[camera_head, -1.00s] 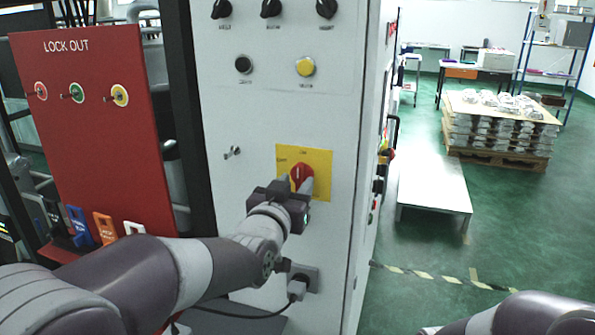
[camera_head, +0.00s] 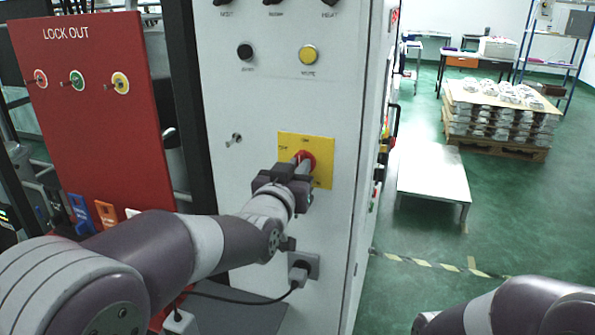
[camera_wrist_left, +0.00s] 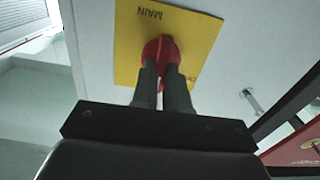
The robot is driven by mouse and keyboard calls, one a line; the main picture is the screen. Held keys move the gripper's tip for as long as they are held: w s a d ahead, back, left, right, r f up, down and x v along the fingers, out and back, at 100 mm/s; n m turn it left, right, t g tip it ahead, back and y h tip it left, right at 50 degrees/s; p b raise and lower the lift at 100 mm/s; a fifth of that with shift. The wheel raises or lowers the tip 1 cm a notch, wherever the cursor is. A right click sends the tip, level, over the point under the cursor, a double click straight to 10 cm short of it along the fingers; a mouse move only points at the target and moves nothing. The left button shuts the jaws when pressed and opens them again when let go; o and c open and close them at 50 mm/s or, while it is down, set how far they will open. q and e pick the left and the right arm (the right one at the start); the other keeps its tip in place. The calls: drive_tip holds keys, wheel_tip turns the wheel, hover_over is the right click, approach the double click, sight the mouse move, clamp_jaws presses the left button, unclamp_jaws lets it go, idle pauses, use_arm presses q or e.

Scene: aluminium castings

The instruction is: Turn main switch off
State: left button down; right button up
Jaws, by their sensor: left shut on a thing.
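The main switch is a red rotary knob (camera_head: 306,159) on a yellow plate (camera_head: 322,146) on the front of the grey cabinet. In the left wrist view the red knob (camera_wrist_left: 161,47) shows on the yellow plate (camera_wrist_left: 200,38), which reads MAIN. My left gripper (camera_head: 299,168) is at the knob, and its fingers (camera_wrist_left: 161,80) are shut on it, one on each side. The fingers hide part of the knob. My right arm shows at the lower right, but its gripper is out of view.
A grey plug (camera_head: 303,268) with a cable sits below the switch. A small toggle (camera_head: 234,138) is to the left, and black and yellow buttons (camera_head: 308,55) are above. A red LOCK OUT board (camera_head: 95,120) stands at left.

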use_arm(q)
drive_tip(key=n+b, duration=0.2)
drive_tip(key=b, duration=0.1)
drive_tip(key=n+b, duration=0.3)
drive_tip(key=b, duration=0.1)
drive_tip(key=n+b, duration=0.2)
drive_tip(key=b, duration=0.1)
drive_tip(key=shift+a+f+n, duration=0.2)
drive_tip(key=shift+f+n, duration=0.15)
drive_tip(key=shift+n, duration=0.05)
drive_tip(key=shift+w+r+n+b, duration=0.1)
drive_tip(key=shift+n+b, duration=1.55)
drive_tip(key=shift+n, duration=0.15)
drive_tip(key=c, duration=1.1)
unclamp_jaws()
drive_tip(key=shift+a, duration=0.1)
drive_tip(key=shift+c, duration=0.2)
drive_tip(key=shift+r, duration=0.1)
drive_tip(key=v, duration=1.2)
drive_tip(key=shift+s, duration=0.4)
